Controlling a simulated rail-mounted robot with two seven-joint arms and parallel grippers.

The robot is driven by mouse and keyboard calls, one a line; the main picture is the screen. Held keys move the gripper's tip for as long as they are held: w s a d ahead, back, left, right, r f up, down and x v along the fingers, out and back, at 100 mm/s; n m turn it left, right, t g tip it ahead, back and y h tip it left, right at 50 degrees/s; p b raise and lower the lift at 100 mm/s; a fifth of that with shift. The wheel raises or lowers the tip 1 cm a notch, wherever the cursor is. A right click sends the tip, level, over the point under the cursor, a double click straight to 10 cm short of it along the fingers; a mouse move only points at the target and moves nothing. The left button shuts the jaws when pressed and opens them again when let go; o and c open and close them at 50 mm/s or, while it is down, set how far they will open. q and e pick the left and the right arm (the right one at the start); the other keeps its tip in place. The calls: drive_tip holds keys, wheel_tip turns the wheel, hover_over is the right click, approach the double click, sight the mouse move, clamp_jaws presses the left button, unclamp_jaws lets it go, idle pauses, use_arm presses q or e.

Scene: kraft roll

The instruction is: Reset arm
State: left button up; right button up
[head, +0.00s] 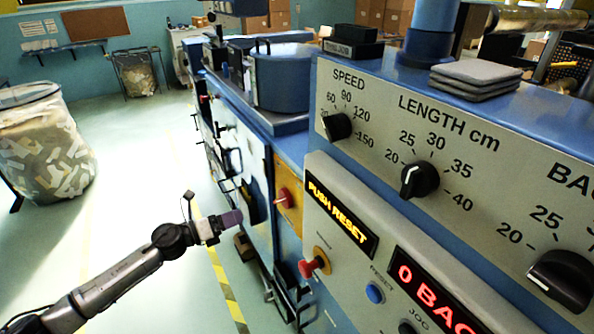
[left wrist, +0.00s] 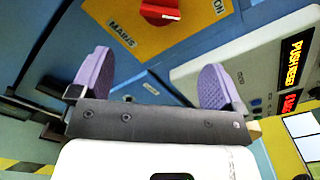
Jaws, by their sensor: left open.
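My left arm comes in from the left in the head view. Its gripper (head: 228,220) is in front of the blue machine's side, left of the yellow mains plate with a red switch (head: 285,197). In the left wrist view the gripper (left wrist: 155,82) has its two purple pads wide apart with nothing between them. The red mains switch (left wrist: 160,10) lies beyond the pads there. On the machine's panel are a lit PUSH RESET display (head: 342,218), a red stop button (head: 313,263) and a blue reset button (head: 374,294). My right gripper is not in view.
The control panel has black knobs for speed (head: 338,126) and length (head: 419,180). Grey pads (head: 487,73) are stacked on top of the machine. A large bag of scraps (head: 45,145) stands at the left. The floor between is clear, with a yellow-black stripe (head: 222,284).

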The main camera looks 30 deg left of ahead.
use_arm(q)
drive_tip(key=w+a+r+n+t+y, duration=0.1)
drive_tip(key=a+r+n+t+y, duration=0.15)
drive_tip(key=a+n+y, duration=0.9)
drive_tip(key=s+d+f+n+g+h, duration=0.1)
drive_tip(key=s+d+f+n+g, duration=0.45)
drive_tip(key=s+d+f, duration=0.45)
drive_tip(key=s+d+f+n+g+h, duration=0.2)
drive_tip(key=s+d+f+n+g, duration=0.4)
drive_tip(key=s+d, duration=0.75)
drive_tip(key=s+d+f+n+g+h, duration=0.1)
drive_tip(key=s+d+f+n+g, duration=0.3)
drive_tip(key=s+d+f+n, duration=0.55)
drive_tip(key=d+r+m+p, duration=0.1)
drive_tip(key=r+p, duration=1.7)
drive_tip(key=r, duration=0.2)
drive_tip(key=d+r+m+p, duration=0.1)
drive_tip(key=d+r+p, duration=0.1)
drive_tip(key=r+p, duration=1.7)
drive_tip(key=shift+d+r, duration=0.25)
drive_tip(key=shift+r, duration=0.1)
